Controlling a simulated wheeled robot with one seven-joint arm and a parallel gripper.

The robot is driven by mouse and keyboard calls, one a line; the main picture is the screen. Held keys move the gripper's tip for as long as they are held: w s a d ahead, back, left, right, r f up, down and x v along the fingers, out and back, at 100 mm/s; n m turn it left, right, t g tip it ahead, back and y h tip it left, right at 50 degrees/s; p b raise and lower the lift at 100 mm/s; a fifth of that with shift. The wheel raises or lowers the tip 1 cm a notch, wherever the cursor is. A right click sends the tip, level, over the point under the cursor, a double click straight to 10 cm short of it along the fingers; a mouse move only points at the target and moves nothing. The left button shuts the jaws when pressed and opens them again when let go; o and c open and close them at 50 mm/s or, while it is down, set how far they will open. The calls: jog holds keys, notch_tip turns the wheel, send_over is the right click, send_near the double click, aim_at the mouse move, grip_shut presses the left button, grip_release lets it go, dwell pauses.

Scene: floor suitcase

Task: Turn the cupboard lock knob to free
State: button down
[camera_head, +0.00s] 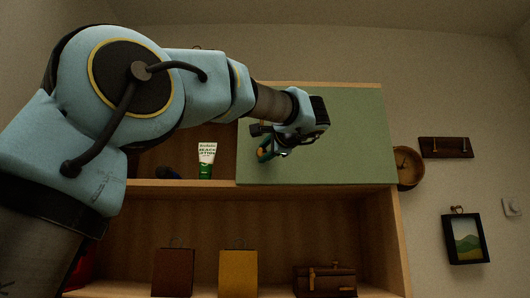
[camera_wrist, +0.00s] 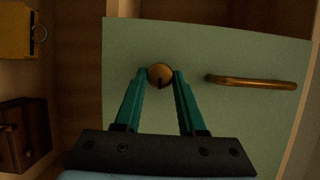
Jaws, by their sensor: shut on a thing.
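The cupboard has a green door (camera_head: 350,145), which fills much of the wrist view (camera_wrist: 225,110). The round brass lock knob (camera_wrist: 160,74) sits on the door, with a dark mark on its face running downward. My gripper (camera_wrist: 160,76) has its two teal fingers on either side of the knob, shut on it. In the head view my gripper (camera_head: 266,150) is at the left part of the green door, and the knob is mostly hidden there. A brass bar handle (camera_wrist: 252,82) is to the right of the knob in the wrist view, apart from the fingers.
A white and green tube (camera_head: 206,160) stands on the open shelf left of the door. Below are a brown box (camera_head: 173,272), a yellow box (camera_head: 238,272) and a brown case (camera_head: 325,280).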

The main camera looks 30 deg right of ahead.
jog(key=c, duration=0.5)
grip_release()
jog(key=s+b, duration=0.1)
jog(key=s, duration=0.2)
jog(key=s+b, duration=0.1)
jog(key=s, duration=0.6)
jog(key=shift+s+a+b, duration=0.25)
jog(key=shift+s+b, duration=0.15)
jog(key=shift+f, duration=0.1)
